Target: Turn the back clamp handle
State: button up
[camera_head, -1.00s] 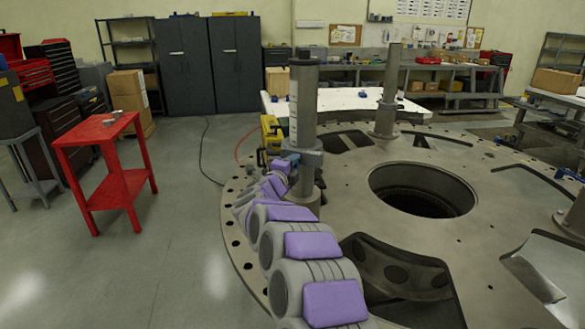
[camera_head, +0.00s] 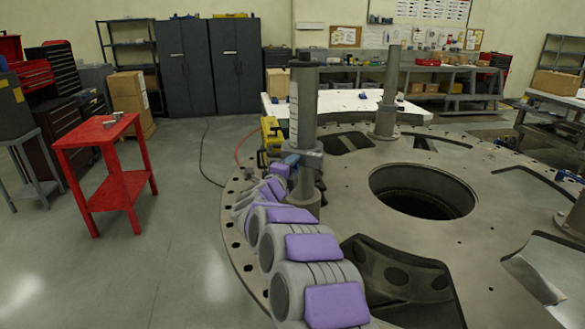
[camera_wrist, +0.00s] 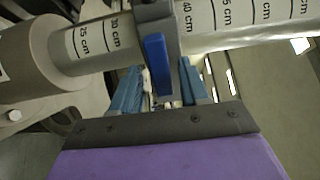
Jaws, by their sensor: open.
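A blue clamp handle (camera_wrist: 157,65) hangs from a grey clamp collar around a post with a centimetre scale (camera_wrist: 92,38). In the head view the same post (camera_head: 304,100) stands upright on the left part of the round metal plate (camera_head: 345,210). My gripper (camera_wrist: 157,92) is open, with one blue finger on either side of the handle in the wrist view. I cannot tell whether the fingers touch it. In the head view my gripper (camera_head: 290,160) is beside the post at collar height, and my arm partly hides the area.
A second post (camera_head: 387,92) stands farther back on the plate. The plate has a large round hole (camera_head: 422,191) and several other openings. A yellow object (camera_head: 270,130) is behind my gripper. A red table (camera_head: 110,165) stands at left, with clear floor between it and the plate.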

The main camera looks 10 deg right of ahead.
jog(key=p+v, duration=0.2)
jog(key=v, duration=1.4)
jog(key=shift+s+a, duration=0.25)
jog(key=shift+a, duration=0.05)
jog(key=a+r+n+t+y, duration=0.1)
jog(key=a+r+n+y, duration=0.3)
jog(key=a+n+y, duration=0.4)
jog(key=s+a+f+n+g+y, duration=0.1)
jog(key=s+a+n+g+y, duration=0.25)
jog(key=s+n+y, duration=0.5)
jog(key=s+d+f+n+g+h, duration=0.2)
jog(key=s+d+f+g, duration=0.2)
jog(key=s, duration=1)
jog(key=s+d+f+n+g+h, duration=0.2)
jog(key=s+d+g, duration=0.3)
jog(key=s+d, duration=0.4)
jog(key=s+d+f+n+g+h, duration=0.2)
jog(key=s+d+f+n+g, duration=0.2)
jog(key=s, duration=1.5)
jog(key=d+f+g, duration=0.1)
jog(key=d, duration=0.2)
jog(key=shift+f, duration=0.35)
